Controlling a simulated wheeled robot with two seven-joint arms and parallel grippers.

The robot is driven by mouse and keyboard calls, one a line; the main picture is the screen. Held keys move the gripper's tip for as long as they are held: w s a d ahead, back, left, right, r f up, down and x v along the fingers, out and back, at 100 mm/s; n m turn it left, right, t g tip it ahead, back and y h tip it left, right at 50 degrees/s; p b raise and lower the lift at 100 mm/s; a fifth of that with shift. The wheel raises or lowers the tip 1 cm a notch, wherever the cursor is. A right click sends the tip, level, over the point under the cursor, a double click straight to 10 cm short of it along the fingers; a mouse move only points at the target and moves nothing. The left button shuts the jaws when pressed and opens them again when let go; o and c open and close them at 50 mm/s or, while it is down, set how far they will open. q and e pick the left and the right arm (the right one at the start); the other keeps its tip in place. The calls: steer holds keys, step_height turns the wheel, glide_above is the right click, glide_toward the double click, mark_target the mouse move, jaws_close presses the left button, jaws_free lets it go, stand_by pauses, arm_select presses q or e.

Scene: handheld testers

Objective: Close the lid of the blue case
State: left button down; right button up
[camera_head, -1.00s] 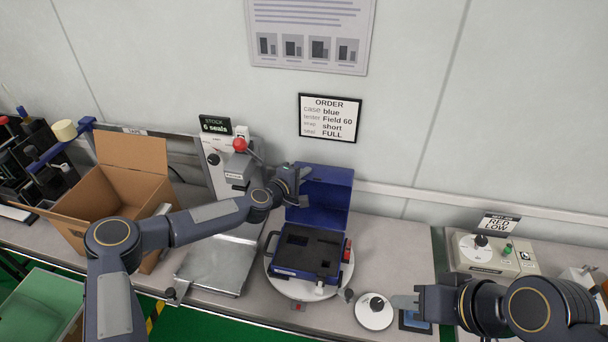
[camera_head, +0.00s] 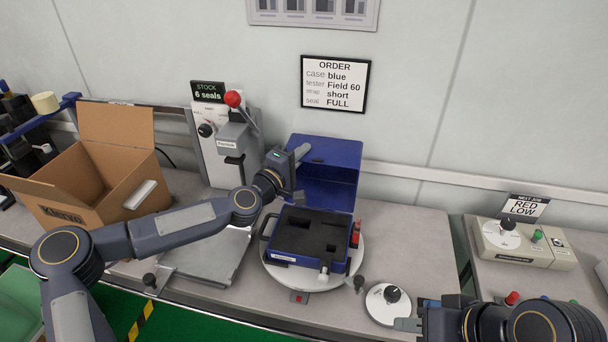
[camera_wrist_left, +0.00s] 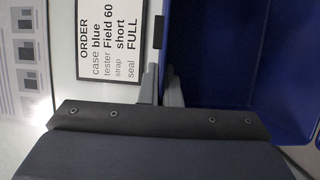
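The blue case (camera_head: 290,262) stands on a white round turntable (camera_head: 345,278), with dark foam in its base. Its blue lid (camera_head: 335,163) stands up at the back, open. My left gripper (camera_head: 302,155) is at the upper left edge of the lid. In the left wrist view its two fingers (camera_wrist_left: 161,88) are close together on either side of the lid's thin edge, and appear shut on it. The lid's inside (camera_wrist_left: 220,50) fills the right of that view. My right gripper (camera_head: 408,325) is at the lower right, away from the case; its finger gap is not visible.
A press with a red knob (camera_head: 233,99) stands left of the lid, behind a metal plate (camera_head: 205,262). A cardboard box (camera_head: 85,190) is further left. A white dial (camera_head: 388,304) lies near my right gripper. The bench right of the turntable is mostly clear.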

mark_target(302, 161)
arm_select(q)
steer(key=shift+s+a+f+m+t+h+b, duration=0.25)
steer(key=shift+s+b, duration=0.35)
steer(key=shift+b, duration=1.1)
steer(key=shift+s+a+m+t+h+b, duration=0.2)
steer(key=shift+s+t+h+b, duration=0.35)
steer(key=shift+b, duration=1.2)
steer(key=shift+s+a+f+m+t+h+b, duration=0.2)
steer(key=shift+s+b, duration=0.5)
steer(key=shift+b, duration=1)
steer(key=shift+s+a+r+m+b, duration=0.1)
steer(key=shift+s+r+m+b, duration=0.25)
steer(key=shift+b, duration=0.65)
